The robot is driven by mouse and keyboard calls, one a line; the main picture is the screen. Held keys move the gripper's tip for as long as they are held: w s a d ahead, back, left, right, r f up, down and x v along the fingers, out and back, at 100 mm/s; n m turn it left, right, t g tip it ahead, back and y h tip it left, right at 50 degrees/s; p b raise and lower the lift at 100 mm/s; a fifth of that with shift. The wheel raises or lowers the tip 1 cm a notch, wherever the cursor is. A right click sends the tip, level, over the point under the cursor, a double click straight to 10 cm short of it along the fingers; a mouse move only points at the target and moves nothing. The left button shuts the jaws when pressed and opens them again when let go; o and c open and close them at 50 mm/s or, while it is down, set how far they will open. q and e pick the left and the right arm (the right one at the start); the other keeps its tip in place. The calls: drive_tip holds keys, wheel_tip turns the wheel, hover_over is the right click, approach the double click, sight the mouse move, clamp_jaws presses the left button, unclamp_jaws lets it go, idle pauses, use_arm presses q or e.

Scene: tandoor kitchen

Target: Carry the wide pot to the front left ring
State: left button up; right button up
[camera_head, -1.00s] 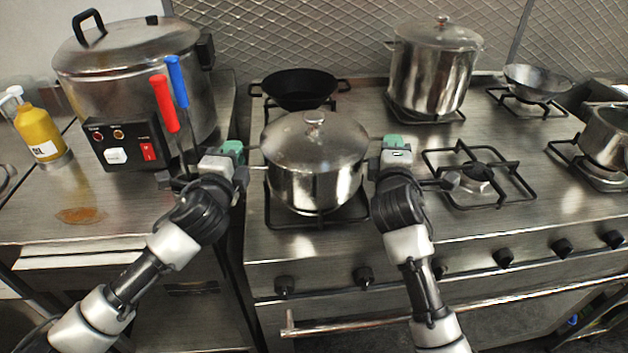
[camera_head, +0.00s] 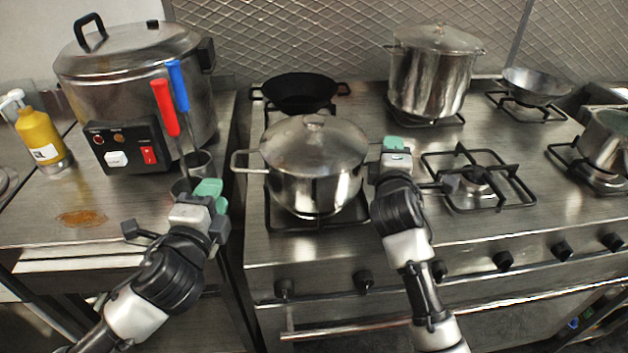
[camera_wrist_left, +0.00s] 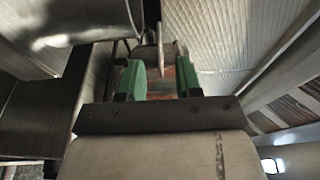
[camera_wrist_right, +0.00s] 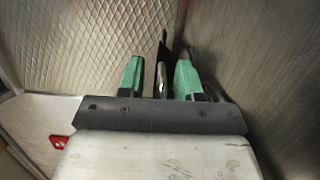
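The wide pot (camera_head: 315,192), steel with a lid, stands upright on the front left ring (camera_head: 345,217); the pot covers most of that ring. Its left handle (camera_head: 246,161) is free. My left gripper (camera_head: 212,193) is open and empty, apart from that handle, to its left and nearer me. In the left wrist view its green fingers (camera_wrist_left: 160,80) are spread. My right gripper (camera_head: 394,148) is at the pot's right side. In the right wrist view its fingers (camera_wrist_right: 159,78) stand apart on either side of the right handle (camera_wrist_right: 161,79), with gaps showing.
A black pan (camera_head: 300,92) sits on the back left ring, a tall pot (camera_head: 432,85) behind right. The ring (camera_head: 478,180) right of my right gripper is empty. Red and blue handled utensils (camera_head: 166,108) stand in a cup close to my left gripper, before a large cooker (camera_head: 135,70).

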drive_tip(key=s+a, duration=0.2)
drive_tip(key=s, duration=0.9)
drive_tip(key=shift+s+a+f, duration=0.2)
drive_tip(key=shift+s, duration=0.2)
drive_tip(key=shift+f, duration=0.1)
